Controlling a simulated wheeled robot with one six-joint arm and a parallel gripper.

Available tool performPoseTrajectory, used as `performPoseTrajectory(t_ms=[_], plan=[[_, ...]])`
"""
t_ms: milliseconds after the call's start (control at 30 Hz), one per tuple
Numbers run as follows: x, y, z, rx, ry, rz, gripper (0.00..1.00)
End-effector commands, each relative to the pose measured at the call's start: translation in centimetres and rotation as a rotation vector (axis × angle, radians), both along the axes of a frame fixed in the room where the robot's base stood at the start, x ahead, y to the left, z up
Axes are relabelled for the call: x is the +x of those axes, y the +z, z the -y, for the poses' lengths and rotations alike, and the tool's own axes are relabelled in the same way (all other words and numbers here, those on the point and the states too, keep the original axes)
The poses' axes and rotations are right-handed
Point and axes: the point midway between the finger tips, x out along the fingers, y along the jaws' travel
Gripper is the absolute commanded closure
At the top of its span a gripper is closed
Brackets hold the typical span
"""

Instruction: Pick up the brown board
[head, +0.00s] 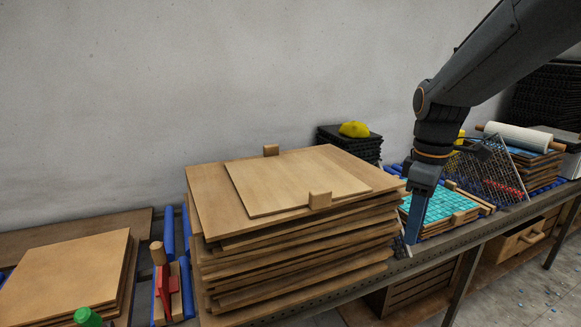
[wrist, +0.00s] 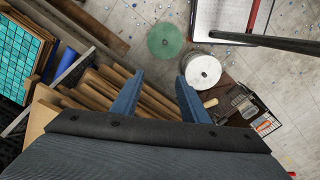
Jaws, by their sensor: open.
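A thin light brown board (head: 285,182) lies flat on top of a tall stack of larger brown boards (head: 207,205) in the middle of the head view. One small wooden block (head: 271,150) stands at its back edge and another (head: 320,199) at its front edge. Another brown board (head: 65,268) tops a lower stack at the left. My gripper (head: 412,240) points down just right of the tall stack, beside the teal mosaic sheet (head: 436,209). In the wrist view my gripper (wrist: 157,82) has its blue fingers apart with nothing held between them.
A yellow item (head: 354,129) rests on black trays behind. A metal mesh rack (head: 490,170) and a white roll (head: 520,137) are at the right. Open floor lies beyond the table's front edge.

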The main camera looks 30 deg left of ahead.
Motion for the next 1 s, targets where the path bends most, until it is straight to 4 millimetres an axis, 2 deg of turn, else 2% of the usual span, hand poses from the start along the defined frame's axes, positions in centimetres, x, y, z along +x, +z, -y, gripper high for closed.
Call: performPoseTrajectory(t_ms=[33,100,200,300,400,567,1000], plan=[[0.5,2.4,-3.9,0.001,0.162,0.004,0.59],[0.8,4.8,-8.4,-0.001,0.381,0.001,0.59],[0.4,7.9,-13.8,-0.003,0.645,0.000,0.59],[-0.3,10.0,-17.7,-0.004,0.840,-0.001,0.59],[-0.9,11.2,-19.9,-0.005,0.959,-0.003,0.59],[-1.2,11.1,-20.9,-0.006,1.023,-0.005,0.59],[-1.8,6.3,-20.8,-0.006,1.020,-0.006,0.59]])
